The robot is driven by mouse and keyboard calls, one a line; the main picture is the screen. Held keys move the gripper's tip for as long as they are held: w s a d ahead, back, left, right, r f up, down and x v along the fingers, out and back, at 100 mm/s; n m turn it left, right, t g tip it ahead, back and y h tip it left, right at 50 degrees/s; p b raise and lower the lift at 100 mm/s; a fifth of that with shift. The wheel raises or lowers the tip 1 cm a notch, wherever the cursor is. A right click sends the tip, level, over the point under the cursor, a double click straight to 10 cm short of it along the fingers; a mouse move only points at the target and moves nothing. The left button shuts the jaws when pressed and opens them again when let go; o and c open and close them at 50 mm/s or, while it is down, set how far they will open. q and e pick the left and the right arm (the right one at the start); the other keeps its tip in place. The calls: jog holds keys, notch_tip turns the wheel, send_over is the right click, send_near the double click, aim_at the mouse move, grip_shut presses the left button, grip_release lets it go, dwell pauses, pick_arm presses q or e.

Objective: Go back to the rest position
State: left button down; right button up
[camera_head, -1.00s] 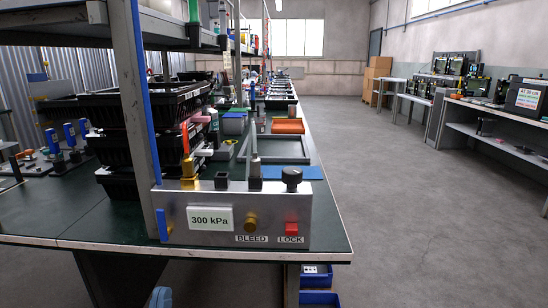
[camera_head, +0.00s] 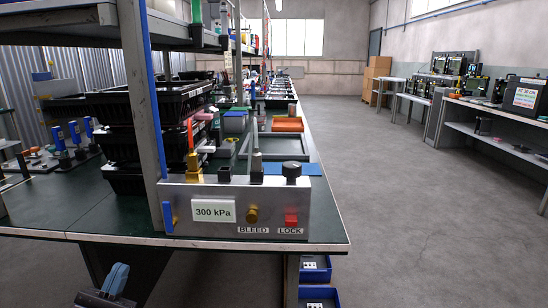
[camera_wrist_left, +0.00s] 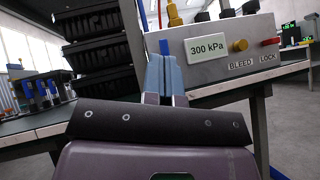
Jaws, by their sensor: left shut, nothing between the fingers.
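My left gripper (camera_head: 117,279) shows at the bottom left of the head view, in front of the bench's near edge. Its blue-grey fingers are shut with nothing between them. The left wrist view also shows these fingers (camera_wrist_left: 165,76) closed together, with the bench and a grey panel beyond them. The grey panel (camera_head: 272,208) stands on the near end of the green-topped bench (camera_head: 75,212). It carries a "300 kPa" label, a brass knob marked BLEED and a red button marked LOCK. My right gripper is not in view.
Black crates (camera_head: 125,140) are stacked on the bench beside a shelf post (camera_head: 143,90). Blue bins (camera_head: 317,270) sit below the bench end. A side bench (camera_head: 500,150) stands at the right. The grey floor (camera_head: 410,200) between the benches is clear.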

pick_arm(q)
jog(key=s+f+m+g+y, duration=0.2)
jog(key=s+f+m+g, duration=0.65)
jog(key=s+m, duration=0.65)
jog(key=s+f+m+g+y, duration=0.1)
jog(key=s+f+m+g, duration=0.75)
jog(key=s+m, duration=0.75)
jog(key=s+a+f+m+y, duration=0.1)
jog(key=s+a+m+y, duration=0.2)
jog(key=s+m, duration=0.5)
jog(key=d+n+t+y, duration=0.35)
jog(key=d+n, duration=0.25)
jog(key=n, duration=0.4)
notch_tip(320, 180, up, 10)
jog(key=a+n+y+p, duration=0.1)
jog(key=n+p, duration=0.1)
jog(key=p, duration=1.6)
jog(key=shift+s+p, duration=0.2)
jog(key=shift+p, duration=0.15)
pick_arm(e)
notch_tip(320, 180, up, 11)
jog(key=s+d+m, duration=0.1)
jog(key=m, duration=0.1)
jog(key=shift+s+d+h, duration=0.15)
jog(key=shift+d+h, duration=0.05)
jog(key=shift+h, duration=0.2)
